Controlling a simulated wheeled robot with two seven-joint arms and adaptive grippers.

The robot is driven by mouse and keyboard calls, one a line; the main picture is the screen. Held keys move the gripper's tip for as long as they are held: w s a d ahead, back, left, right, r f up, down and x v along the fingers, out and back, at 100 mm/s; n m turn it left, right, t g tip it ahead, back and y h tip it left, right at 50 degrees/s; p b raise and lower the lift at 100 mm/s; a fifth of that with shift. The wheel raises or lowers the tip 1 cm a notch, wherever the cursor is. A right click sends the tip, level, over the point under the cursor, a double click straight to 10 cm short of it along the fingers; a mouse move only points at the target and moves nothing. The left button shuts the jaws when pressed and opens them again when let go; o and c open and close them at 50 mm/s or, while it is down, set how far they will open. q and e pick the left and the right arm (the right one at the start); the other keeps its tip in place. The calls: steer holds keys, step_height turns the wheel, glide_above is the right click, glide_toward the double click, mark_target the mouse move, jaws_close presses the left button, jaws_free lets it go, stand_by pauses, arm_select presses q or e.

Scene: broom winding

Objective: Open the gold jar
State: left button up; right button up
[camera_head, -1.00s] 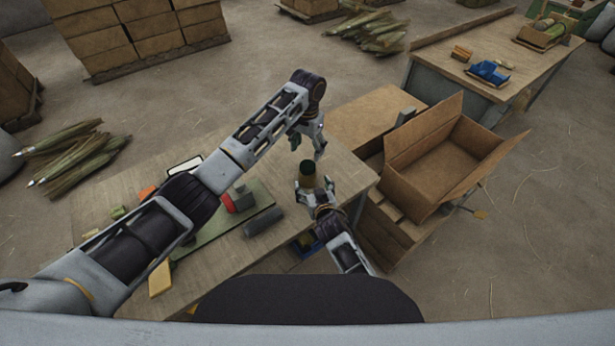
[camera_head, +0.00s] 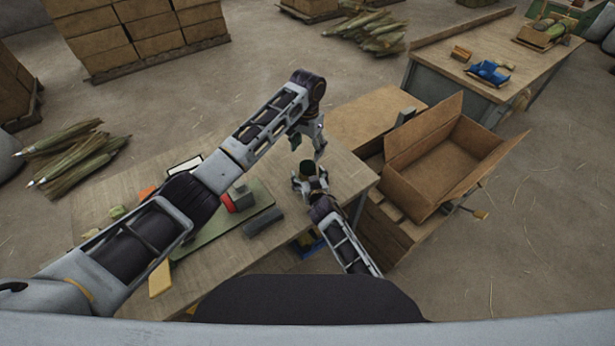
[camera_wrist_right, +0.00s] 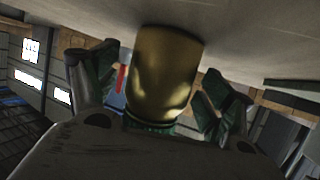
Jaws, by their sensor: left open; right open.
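The gold jar (camera_wrist_right: 163,72) shows large in the right wrist view, between the two fingers of my right gripper (camera_wrist_right: 160,105). Its dark green lid (camera_wrist_right: 150,126) is at the end nearer the palm. In the head view the jar's dark top (camera_head: 307,167) shows at the right end of the workbench, its body mostly hidden by my right gripper (camera_head: 310,183). The right fingers are open on both sides of the jar, with a gap visible. My left gripper (camera_head: 308,138) is open and empty, just above and beyond the jar in the picture.
A yellow block (camera_head: 160,279) lies at the front edge. An open cardboard box (camera_head: 440,155) stands to the right.

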steer(key=shift+w+a+f, duration=0.1)
steer(key=shift+w, duration=0.25)
steer(key=shift+c, duration=0.5)
jaws_close()
